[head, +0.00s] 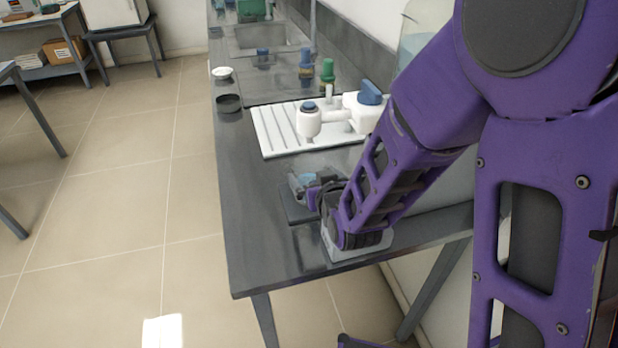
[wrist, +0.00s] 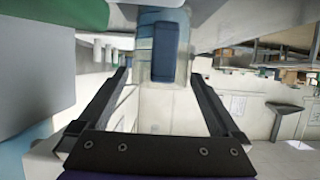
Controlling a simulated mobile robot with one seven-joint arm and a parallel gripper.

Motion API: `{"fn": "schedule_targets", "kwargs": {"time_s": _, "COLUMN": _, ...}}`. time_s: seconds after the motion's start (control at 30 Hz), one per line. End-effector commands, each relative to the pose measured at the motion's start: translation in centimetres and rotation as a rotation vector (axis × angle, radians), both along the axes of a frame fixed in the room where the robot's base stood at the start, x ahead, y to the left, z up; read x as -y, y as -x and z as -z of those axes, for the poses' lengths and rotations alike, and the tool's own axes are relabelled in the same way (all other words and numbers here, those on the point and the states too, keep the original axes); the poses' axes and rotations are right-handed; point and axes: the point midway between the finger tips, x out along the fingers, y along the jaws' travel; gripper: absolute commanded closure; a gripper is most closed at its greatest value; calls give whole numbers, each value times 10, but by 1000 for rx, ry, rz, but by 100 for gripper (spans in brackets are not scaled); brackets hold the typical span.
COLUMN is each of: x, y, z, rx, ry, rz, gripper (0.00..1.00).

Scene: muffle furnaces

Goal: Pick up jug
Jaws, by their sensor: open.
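My gripper (head: 312,190) is low over the near end of the dark bench, with its fingers pointing left. In the wrist view my gripper (wrist: 158,80) is open, one finger on each side. A pale, see-through vessel with a dark blue upright part (wrist: 167,52), likely the jug, shows beyond and between the fingertips. I see no finger closed on it. In the head view a small light-blue patch shows at the fingers, but my arm and gripper hide most of what is there.
A white ribbed tray (head: 272,135) with white blue-capped fittings lies behind the gripper on the bench (head: 240,215). A black dish (head: 229,103), a white dish (head: 222,73) and green-topped taps (head: 327,72) stand farther back. The bench's near left corner is clear.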

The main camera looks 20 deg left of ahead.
Motion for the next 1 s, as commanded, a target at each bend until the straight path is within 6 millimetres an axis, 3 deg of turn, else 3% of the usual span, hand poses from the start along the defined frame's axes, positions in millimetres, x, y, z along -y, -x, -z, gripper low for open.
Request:
{"fn": "schedule_targets", "kwargs": {"time_s": 0.4, "x": 0, "y": 3, "z": 2, "rx": 0, "ry": 0, "rz": -1, "gripper": 2}}
{"fn": "schedule_targets", "kwargs": {"time_s": 0.87, "x": 0, "y": 2, "z": 1, "rx": 2, "ry": -1, "rz": -1, "gripper": 85}}
{"fn": "schedule_targets", "kwargs": {"time_s": 0.9, "x": 0, "y": 2, "z": 1, "rx": 2, "ry": -1, "rz": -1, "gripper": 89}}
{"fn": "schedule_targets", "kwargs": {"time_s": 1.0, "x": 0, "y": 2, "z": 1, "rx": 2, "ry": -1, "rz": -1, "gripper": 89}}
